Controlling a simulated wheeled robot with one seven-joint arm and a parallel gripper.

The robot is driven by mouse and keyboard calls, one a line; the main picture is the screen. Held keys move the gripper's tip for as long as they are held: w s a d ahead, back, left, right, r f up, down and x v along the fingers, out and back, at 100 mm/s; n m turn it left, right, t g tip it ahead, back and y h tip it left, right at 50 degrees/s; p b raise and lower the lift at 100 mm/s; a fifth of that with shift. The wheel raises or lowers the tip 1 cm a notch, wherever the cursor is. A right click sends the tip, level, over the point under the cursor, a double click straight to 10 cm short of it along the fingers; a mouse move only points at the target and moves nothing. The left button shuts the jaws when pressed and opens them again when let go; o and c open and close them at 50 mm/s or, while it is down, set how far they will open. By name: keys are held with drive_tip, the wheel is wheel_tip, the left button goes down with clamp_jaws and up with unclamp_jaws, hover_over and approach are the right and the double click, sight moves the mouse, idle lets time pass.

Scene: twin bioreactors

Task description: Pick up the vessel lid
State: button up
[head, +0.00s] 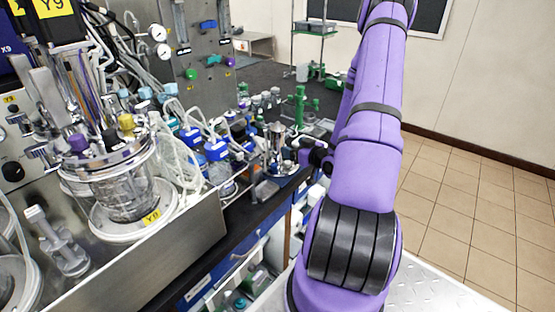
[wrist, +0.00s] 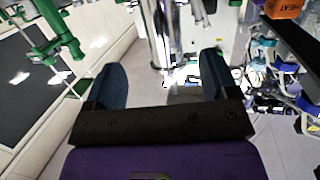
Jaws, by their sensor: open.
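A shiny metal fitting with upright tubes and a round base (head: 278,150) stands on the dark bench in the head view; it looks like a vessel lid, but I cannot be sure. My gripper (head: 310,153) is just right of it, partly hidden by my arm. In the wrist view my gripper (wrist: 161,68) is open, its two dark fingers apart. A shiny metal column (wrist: 160,35) shows beyond and between the fingertips; nothing is visibly held. Another metal lid (head: 108,152) sits on the glass vessel (head: 125,190) at the left in the head view.
Blue-capped bottles (head: 215,150) and tubing crowd the bench left of the metal fitting. Green stands (head: 299,105) rise behind my gripper; green clamps (wrist: 60,40) show at the left in the wrist view. The tiled floor (head: 470,210) at right is clear.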

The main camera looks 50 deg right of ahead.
sight(282, 141)
drive_tip(key=w, duration=0.3)
drive_tip(key=shift+w+d+f, duration=0.2)
drive_tip(key=shift+w+f, duration=0.05)
drive_tip(key=shift+f, duration=0.05)
drive_tip(key=shift+w+d+f, duration=0.1)
drive_tip(key=shift+w+f, duration=0.05)
drive_tip(key=shift+w, duration=1.2)
drive_tip(key=shift+w+d+f, duration=0.1)
drive_tip(key=shift+w+f, duration=0.05)
drive_tip(key=shift+w, duration=1.15)
drive_tip(key=shift+c, duration=0.3)
drive_tip(key=shift+a, duration=0.1)
clamp_jaws()
drive_tip(key=shift+r, duration=0.15)
